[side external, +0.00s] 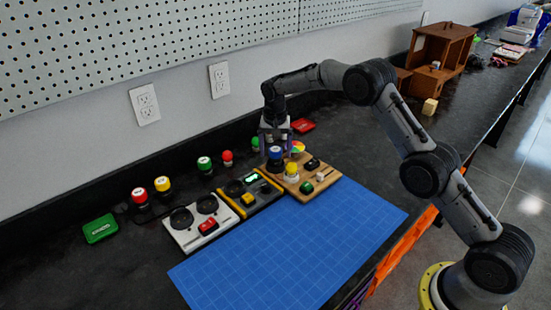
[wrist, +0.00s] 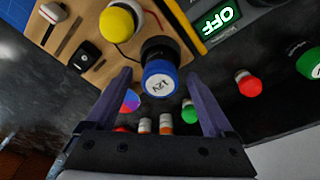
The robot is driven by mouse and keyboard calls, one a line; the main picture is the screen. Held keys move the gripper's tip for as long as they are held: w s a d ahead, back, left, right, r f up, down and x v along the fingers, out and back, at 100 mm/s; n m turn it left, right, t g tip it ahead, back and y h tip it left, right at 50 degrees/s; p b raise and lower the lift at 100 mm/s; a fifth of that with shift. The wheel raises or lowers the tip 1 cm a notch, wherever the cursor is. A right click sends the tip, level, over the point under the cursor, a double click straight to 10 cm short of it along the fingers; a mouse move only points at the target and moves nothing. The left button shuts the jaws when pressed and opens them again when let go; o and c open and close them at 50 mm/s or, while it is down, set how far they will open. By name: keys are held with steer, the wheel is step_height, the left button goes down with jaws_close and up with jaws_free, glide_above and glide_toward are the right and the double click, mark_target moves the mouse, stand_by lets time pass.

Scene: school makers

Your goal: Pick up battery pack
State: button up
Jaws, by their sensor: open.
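My gripper (side external: 274,138) is open above the back of the counter, behind the wooden board. In the wrist view its two purple fingers (wrist: 158,76) are apart, with nothing clamped between them. A round blue-topped part (wrist: 160,82) with a white label reading something like 12V lies beyond and between the fingertips; it also shows in the side view (side external: 275,153). White-and-orange cylinders (wrist: 165,124), which look like battery cells, show between the fingers, nearer the gripper's base. I cannot tell for sure which thing is the battery pack. Contact with the fingers is not visible.
The wooden board (side external: 326,184) carries a yellow knob (side external: 291,168) and small switches. Panels with dials (side external: 197,219) stand left of it. A blue grid mat (side external: 290,255) lies in front. A red box (side external: 303,125) lies behind, and a green box (side external: 100,228) far left. The wall is close behind.

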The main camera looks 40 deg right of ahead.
steer(key=shift+f, duration=0.5)
jaws_close()
steer(key=shift+r, duration=0.1)
